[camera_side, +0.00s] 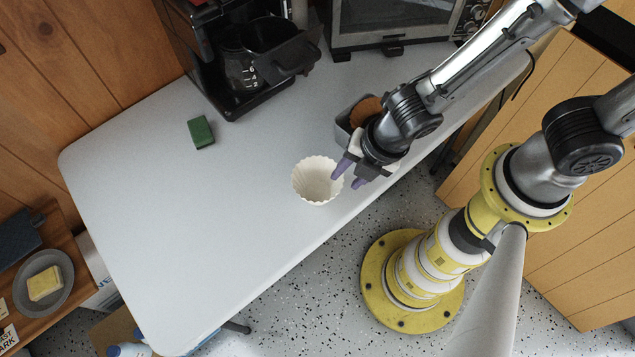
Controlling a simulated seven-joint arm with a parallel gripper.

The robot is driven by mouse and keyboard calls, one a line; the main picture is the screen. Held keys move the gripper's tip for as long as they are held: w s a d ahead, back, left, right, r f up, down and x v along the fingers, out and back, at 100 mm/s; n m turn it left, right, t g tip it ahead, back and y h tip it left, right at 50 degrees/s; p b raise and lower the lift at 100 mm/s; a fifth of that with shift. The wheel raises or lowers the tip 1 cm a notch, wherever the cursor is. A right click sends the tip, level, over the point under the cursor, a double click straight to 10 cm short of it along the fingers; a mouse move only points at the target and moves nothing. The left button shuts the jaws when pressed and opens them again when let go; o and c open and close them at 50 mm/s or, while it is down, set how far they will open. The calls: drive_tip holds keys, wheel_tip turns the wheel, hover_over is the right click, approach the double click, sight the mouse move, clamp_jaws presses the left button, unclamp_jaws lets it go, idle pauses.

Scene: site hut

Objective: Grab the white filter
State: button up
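The white filter (312,187), a fluted paper cup shape, stands upright on the table near its front edge, its opening facing up. My gripper (349,176) is just right of the filter, with its two purple-tipped fingers spread apart. One fingertip appears at or just over the filter's right rim; I cannot tell whether it touches. The other fingertip is to the right of the filter, nearer the table edge. Nothing shows between the fingers.
A grey container with brown contents (345,122) stands behind my gripper. A coffee maker (245,60) and a toaster oven (390,22) stand at the back. A green block (201,132) lies farther left. The white table (180,220) is clear left of the filter.

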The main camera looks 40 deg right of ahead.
sight(336, 189)
drive_tip(key=shift+a+x, duration=0.2)
drive_tip(key=shift+x, duration=3.25)
drive_tip(key=shift+s, duration=0.1)
clamp_jaws()
